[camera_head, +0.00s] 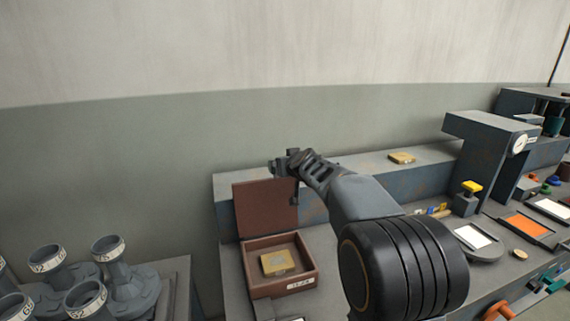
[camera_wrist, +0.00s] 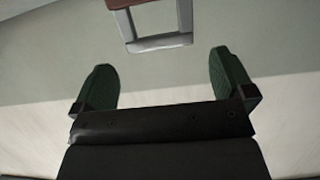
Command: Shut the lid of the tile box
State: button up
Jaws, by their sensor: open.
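The tile box (camera_head: 312,268) is a red-brown open box on the bench, with a pale label on its front. Its lid (camera_head: 262,208) stands upright at the back edge. A tan tile (camera_head: 278,262) lies inside. My gripper (camera_head: 285,164) is open, above the top edge of the lid toward its right side. In the wrist view my gripper's green fingertips (camera_wrist: 164,75) are wide apart with nothing between them. A grey loop like a handle (camera_wrist: 163,42), joined to a red-brown edge that looks like the lid (camera_wrist: 130,3), shows just beyond them. Contact is not visible.
A raised shelf (camera_head: 350,165) with a small tan block (camera_head: 401,158) runs along the wall behind. A grey press-like machine (camera_head: 490,140) stands at right. Several labelled grey holders (camera_head: 110,255) stand at lower left. My arm hides the bench right of the box.

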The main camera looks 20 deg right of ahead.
jog(key=shift+x, duration=1.7)
jog(key=c, duration=1.2)
jog(key=shift+f, duration=0.1)
jog(key=shift+s+f+b, duration=0.1)
jog(key=shift+s+b, duration=0.05)
jog(key=shift+b, duration=0.2)
